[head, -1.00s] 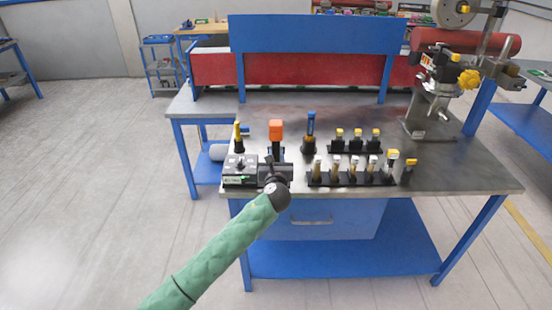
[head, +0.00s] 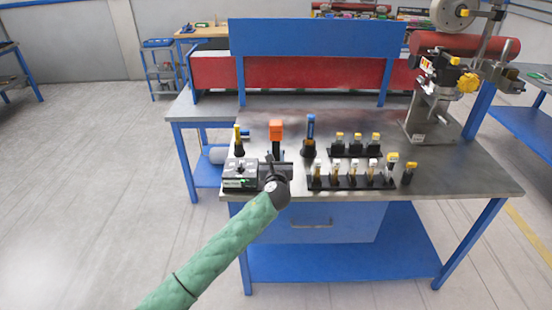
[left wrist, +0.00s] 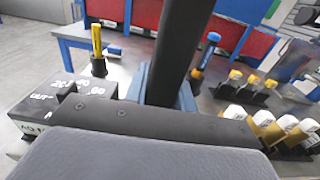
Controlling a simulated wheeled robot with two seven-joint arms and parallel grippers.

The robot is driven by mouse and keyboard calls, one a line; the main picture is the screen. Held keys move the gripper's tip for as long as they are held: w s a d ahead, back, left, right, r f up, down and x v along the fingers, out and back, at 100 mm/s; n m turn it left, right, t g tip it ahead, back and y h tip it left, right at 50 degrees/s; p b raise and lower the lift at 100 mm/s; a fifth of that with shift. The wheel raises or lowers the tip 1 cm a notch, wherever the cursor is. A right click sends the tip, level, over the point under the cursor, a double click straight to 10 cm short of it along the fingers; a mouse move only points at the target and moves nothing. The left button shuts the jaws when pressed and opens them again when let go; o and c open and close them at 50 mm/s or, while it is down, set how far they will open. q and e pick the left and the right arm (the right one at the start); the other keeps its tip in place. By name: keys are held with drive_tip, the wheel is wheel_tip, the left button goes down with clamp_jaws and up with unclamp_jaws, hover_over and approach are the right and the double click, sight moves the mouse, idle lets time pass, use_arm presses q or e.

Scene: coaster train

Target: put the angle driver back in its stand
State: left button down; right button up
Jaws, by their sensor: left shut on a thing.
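The angle driver (head: 276,130) stands upright near the front left of the steel bench, with an orange block-shaped head on top and a dark body below. My left gripper (head: 275,163) is shut on its lower body. In the left wrist view the dark shaft of the driver (left wrist: 180,45) rises between the fingers (left wrist: 163,95), slightly tilted in the picture. My gripper and wrist hide the driver's lower end, so I cannot tell whether it touches anything. I cannot make out its stand clearly. My right gripper is not in view.
A black labelled box (head: 239,173) lies close left of the gripper, with a yellow-handled tool (head: 238,140) behind it. A blue-topped tool (head: 310,130) stands to the right. A machine (head: 440,85) stands at the back right.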

use_arm(q)
drive_tip(key=shift+w+r, duration=0.15)
drive_tip(key=shift+w, duration=2.7)
idle(0.7)
drive_tip(key=shift+f, duration=0.8)
idle(1.7)
drive_tip(key=c, duration=1.1)
unclamp_jaws()
drive_tip(key=shift+f, duration=0.2)
